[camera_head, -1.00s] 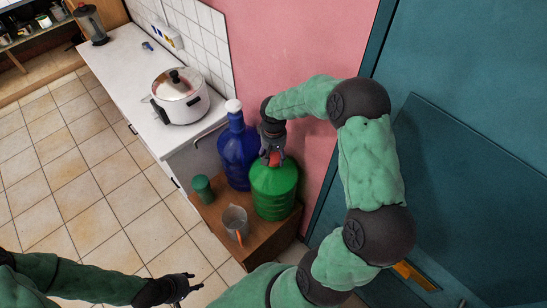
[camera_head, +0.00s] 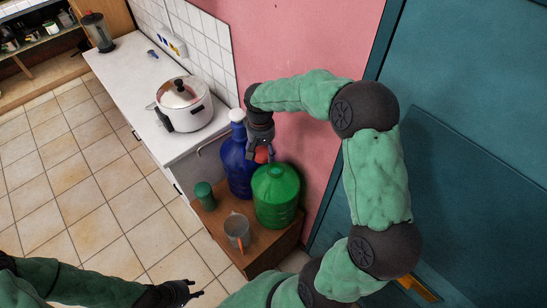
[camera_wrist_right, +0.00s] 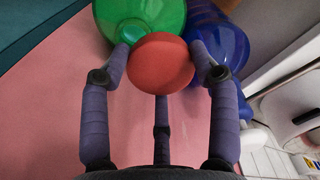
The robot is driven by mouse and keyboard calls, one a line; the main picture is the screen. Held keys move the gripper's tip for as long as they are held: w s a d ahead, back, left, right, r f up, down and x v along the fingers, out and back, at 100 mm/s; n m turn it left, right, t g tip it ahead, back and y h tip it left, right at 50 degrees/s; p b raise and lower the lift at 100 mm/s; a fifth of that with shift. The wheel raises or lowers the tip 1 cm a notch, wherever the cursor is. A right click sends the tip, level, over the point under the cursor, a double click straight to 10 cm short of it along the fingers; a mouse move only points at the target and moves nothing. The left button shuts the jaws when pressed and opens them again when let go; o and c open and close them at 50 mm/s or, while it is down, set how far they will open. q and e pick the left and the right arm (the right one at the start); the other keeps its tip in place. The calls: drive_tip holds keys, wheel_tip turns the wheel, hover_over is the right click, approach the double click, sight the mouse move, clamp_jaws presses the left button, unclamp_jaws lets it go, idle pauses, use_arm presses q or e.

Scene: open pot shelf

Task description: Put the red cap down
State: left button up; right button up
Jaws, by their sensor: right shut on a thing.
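The red cap (camera_head: 262,156) is held between the fingers of my right gripper (camera_head: 260,152). In the right wrist view the cap (camera_wrist_right: 160,65) sits between the fingertips (camera_wrist_right: 160,52) and partly covers the green jug (camera_wrist_right: 140,18). In the head view the green jug (camera_head: 277,200) stands upright on a wooden stand (camera_head: 262,254). The cap is just above and left of the jug's top, and the jug's neck shows bare in the wrist view. My left gripper (camera_head: 188,290) is at the bottom, away from the stand, with its fingers apart and empty.
A blue jug (camera_head: 238,168) with a white cap stands behind the green one. A green canister (camera_head: 204,196) and a grey mug (camera_head: 237,231) with an orange handle share the stand. A pot (camera_head: 182,104) is on the white counter (camera_head: 130,75). The pink wall is close behind.

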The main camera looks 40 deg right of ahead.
drive_tip(key=w+a+r, duration=0.4)
drive_tip(key=w+a, duration=0.1)
drive_tip(key=a, duration=0.3)
drive_tip(key=s+a+f+n+b, duration=0.2)
drive_tip(key=s+a+f+b, duration=0.15)
drive_tip(key=f, duration=0.55)
drive_tip(key=s+a+f+n+b, duration=0.2)
drive_tip(key=a+f+b, duration=0.15)
drive_tip(key=f, duration=0.55)
drive_tip(key=m+b, duration=0.4)
drive_tip(key=b, duration=0.6)
hover_over(221, 222)
wheel_tip(221, 222, down, 22)
wheel_tip(221, 222, down, 11)
drive_tip(key=b, duration=0.3)
drive_tip(key=shift+w, duration=0.15)
drive_tip(key=o, duration=0.8)
drive_tip(key=shift+c, duration=0.2)
